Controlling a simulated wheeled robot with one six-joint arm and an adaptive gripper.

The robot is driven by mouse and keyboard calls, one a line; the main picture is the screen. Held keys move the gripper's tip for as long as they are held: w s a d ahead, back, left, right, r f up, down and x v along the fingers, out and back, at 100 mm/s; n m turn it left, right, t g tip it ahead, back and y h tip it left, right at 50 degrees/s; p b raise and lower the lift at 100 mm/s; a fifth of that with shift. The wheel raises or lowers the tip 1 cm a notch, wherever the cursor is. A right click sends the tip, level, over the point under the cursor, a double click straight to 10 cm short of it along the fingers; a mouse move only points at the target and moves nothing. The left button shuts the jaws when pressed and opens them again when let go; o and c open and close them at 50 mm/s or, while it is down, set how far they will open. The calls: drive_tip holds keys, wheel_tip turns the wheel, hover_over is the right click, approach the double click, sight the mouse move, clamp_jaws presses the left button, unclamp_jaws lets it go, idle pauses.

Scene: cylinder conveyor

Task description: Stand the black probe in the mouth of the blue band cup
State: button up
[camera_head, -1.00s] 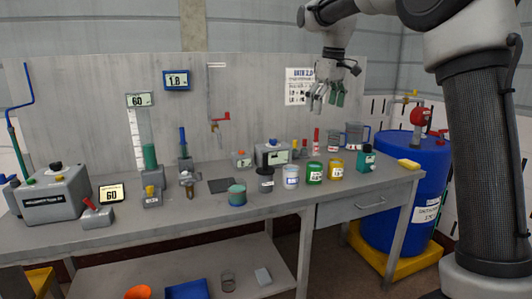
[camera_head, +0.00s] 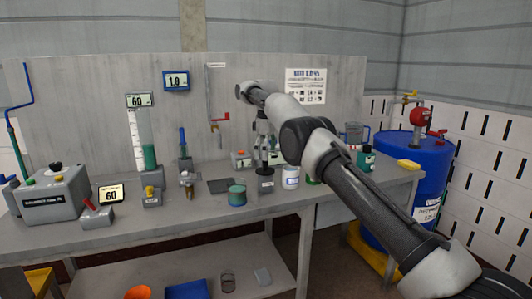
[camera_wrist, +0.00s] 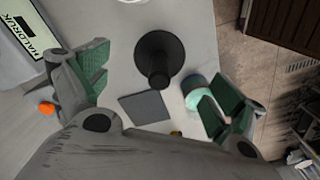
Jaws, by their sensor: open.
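In the wrist view the probe (camera_wrist: 158,52) shows as a wide black disc with a narrower black knob. My gripper (camera_head: 264,160) is open above it, pointing down; the wrist view shows its green-padded fingers (camera_wrist: 160,84) spread wide, empty, with the probe between and slightly ahead of them.
A teal jar (camera_head: 237,195) stands left of the probe, near the right finger in the wrist view. A flat dark pad (camera_head: 221,185) lies behind it. A green cup (camera_head: 313,179) is partly hidden by my arm. A display box (camera_wrist: 22,40) is close to the left finger.

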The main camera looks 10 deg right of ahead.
sight(266, 171)
wheel_tip(266, 171, down, 8)
drive_tip(key=shift+r, duration=0.25)
drive_tip(key=c, duration=1.2)
drive_tip(key=shift+r, duration=4.9)
drive_tip(key=shift+s, duration=0.2)
